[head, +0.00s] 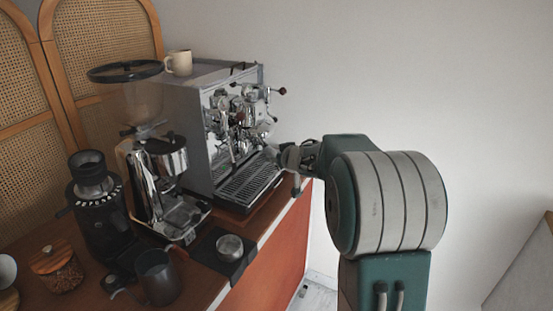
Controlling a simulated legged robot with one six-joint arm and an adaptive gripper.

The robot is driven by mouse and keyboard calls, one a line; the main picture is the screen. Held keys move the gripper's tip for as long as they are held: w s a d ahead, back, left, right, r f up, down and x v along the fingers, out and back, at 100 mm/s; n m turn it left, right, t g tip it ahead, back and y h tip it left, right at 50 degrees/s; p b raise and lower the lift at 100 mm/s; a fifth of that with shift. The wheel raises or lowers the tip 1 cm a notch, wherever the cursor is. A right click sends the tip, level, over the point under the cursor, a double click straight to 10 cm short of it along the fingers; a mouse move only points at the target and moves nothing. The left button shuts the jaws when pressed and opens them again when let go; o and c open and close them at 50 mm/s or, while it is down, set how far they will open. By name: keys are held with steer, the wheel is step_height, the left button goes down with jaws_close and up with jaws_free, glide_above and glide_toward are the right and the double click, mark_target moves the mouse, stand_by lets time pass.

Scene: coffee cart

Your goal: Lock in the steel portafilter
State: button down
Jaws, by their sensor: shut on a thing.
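The chrome espresso machine (205,140) stands on the wooden cart top, with its group head and knobs facing right. My gripper (284,157) is at the machine's front right, close to the front and above the right end of the drip tray (250,180). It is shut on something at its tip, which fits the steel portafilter. The portafilter is small and largely hidden by the gripper, so its basket and handle cannot be made out. Whether it touches the group head cannot be told.
A grinder with a hopper (140,100), a black grinder (95,185), a dark pitcher (157,277), a small steel cup (230,247) on a dark mat and a lidded jar (57,268) fill the cart's left and front. A mug (179,62) sits on the machine. Right of the cart is open.

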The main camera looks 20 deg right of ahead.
steer(key=shift+r, duration=0.7)
stand_by(0.3)
steer(key=shift+w+d+n+y, duration=0.1)
steer(key=shift+d+n+y, duration=0.5)
steer(key=shift+d, duration=0.2)
steer(key=shift+d, duration=0.1)
steer(key=shift+w+d+f+n+g+y, duration=0.15)
steer(key=shift+d+n+g+y, duration=0.15)
steer(key=shift+d+n+y, duration=0.4)
steer(key=shift+w+d+n+y, duration=0.2)
steer(key=shift+d+n+y, duration=0.4)
steer(key=shift+y, duration=0.1)
steer(key=shift+g, duration=0.3)
steer(key=shift+w+d+n+g+y, duration=0.3)
steer(key=shift+w+d+n+y, duration=0.05)
steer(key=shift+d+n+y, duration=0.35)
